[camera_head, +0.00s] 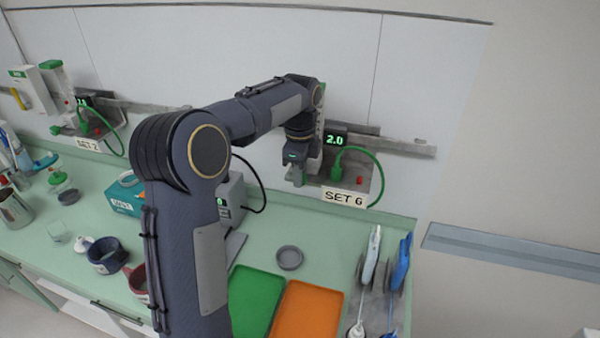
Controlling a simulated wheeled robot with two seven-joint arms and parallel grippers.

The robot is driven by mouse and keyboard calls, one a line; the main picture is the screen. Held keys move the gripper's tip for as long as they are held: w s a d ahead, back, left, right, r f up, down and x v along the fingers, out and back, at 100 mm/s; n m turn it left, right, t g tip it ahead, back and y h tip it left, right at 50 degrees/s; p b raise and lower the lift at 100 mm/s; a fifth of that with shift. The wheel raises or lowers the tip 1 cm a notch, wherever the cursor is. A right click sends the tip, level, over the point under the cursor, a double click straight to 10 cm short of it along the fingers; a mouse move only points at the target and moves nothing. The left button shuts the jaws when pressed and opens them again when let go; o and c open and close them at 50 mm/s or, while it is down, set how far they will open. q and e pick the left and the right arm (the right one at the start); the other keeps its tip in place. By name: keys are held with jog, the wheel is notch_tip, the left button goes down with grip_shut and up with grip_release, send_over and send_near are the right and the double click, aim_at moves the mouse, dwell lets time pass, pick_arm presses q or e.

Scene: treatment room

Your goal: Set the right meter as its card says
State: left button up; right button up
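The right meter (336,139) is on the wall rail and its green display reads 2.0. Its card (344,198) below reads SET 6. A green hose (377,165) loops out from its plug. My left gripper (301,172) is at the left side of this meter, pointing down. Its wrist and fingers hide the part of the meter there, and I cannot tell whether it touches or grips anything. The left meter (82,101) has a small green display, too small to read surely, with a card (88,144) that reads SET 2 or Z. My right gripper is out of view.
My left arm blocks the middle of the view. The green counter below holds a green tray (256,300), an orange tray (307,310), a small grey dish (289,258), a blue box (124,198), mugs, and a holder with blue and white handled tools (400,265) at right.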

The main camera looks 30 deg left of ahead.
pick_arm(q)
jog(key=shift+s, duration=0.1)
jog(key=shift+c, duration=1.1)
jog(key=shift+f, duration=0.1)
jog(key=h, duration=0.3)
jog(key=shift+s+a+f+t, duration=0.1)
jog(key=shift+a+t, duration=0.2)
jog(key=shift+a+f+h+b, duration=0.15)
jog(key=shift+h+b, duration=0.4)
jog(key=shift+h, duration=0.25)
jog(key=shift+a+f+t+h+b, duration=0.2)
jog(key=shift+t+h+b, duration=0.2)
jog(key=shift+h+b, duration=0.4)
jog(key=shift+s+a+f+t+h+b, duration=0.15)
jog(key=shift+t+h+b, duration=0.2)
jog(key=shift+h+b, duration=1.3)
jog(key=shift+w+f+t+h+b, duration=0.15)
jog(key=shift+t+h+b, duration=0.15)
jog(key=shift+h+b, duration=1.35)
jog(key=shift+s+a+f+t+h+b, duration=0.15)
jog(key=shift+t+h+b, duration=0.2)
jog(key=shift+h+b, duration=1.25)
jog(key=shift+d+y+b, duration=0.1)
jog(key=shift+y+b, duration=0.4)
